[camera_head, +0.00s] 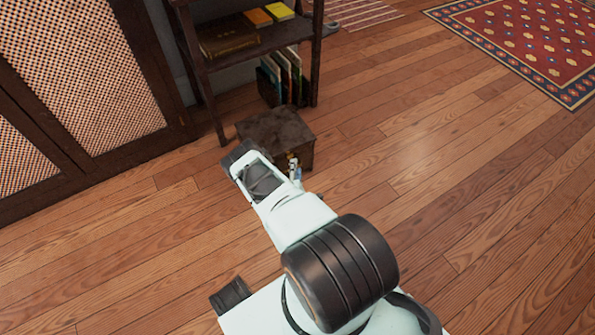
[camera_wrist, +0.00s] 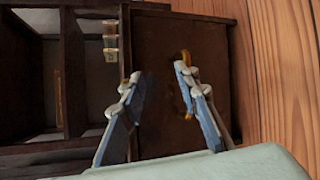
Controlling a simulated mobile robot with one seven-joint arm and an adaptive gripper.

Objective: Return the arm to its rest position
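My gripper (camera_head: 294,168) is at the front of a small dark wooden chest (camera_head: 275,130) on the floor in the head view. In the wrist view my gripper (camera_wrist: 160,72) has its two blue-grey fingers apart with a gap between them, and nothing shows held. The chest's brown face (camera_wrist: 205,40) fills the space behind the fingers. A gold-coloured ring or latch (camera_wrist: 186,97) on the chest is beside the right finger and partly hidden by it. I cannot tell whether they touch. My pale arm reaches up from the bottom of the head view.
A dark shelf (camera_head: 271,40) with books stands behind the chest. A cabinet with woven panels (camera_head: 85,75) is at the left. A patterned red and blue rug (camera_head: 535,40) lies at the upper right. The wooden floor (camera_head: 430,180) to the right is clear.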

